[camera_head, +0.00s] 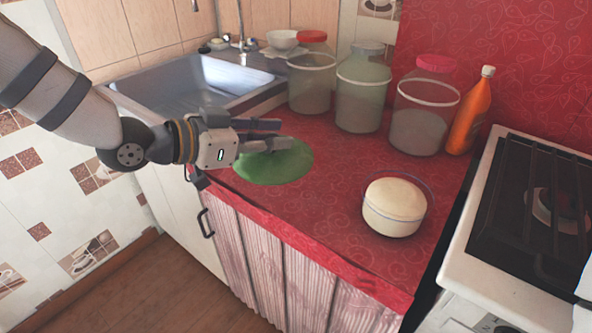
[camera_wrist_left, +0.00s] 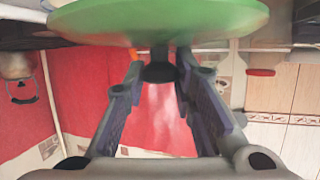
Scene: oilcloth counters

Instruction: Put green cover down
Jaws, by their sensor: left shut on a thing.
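The green cover (camera_head: 272,168) is a flat round disc over the left part of the red counter, near the sink. It also shows in the left wrist view (camera_wrist_left: 165,18), where its dark knob (camera_wrist_left: 160,70) sits between the fingers. My left gripper (camera_head: 281,134) is shut on that knob, and its fingers hide part of the cover in the head view. The cover looks close to the counter top, but I cannot tell whether it touches it. My right gripper is not in view.
A round cream-coloured item in a clear bowl (camera_head: 394,207) stands on the counter at the right. Several big jars, one with a pink lid (camera_head: 425,108), and an orange bottle (camera_head: 470,112) line the back. The sink (camera_head: 195,84) is left, the stove (camera_head: 540,200) right. The counter's middle is clear.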

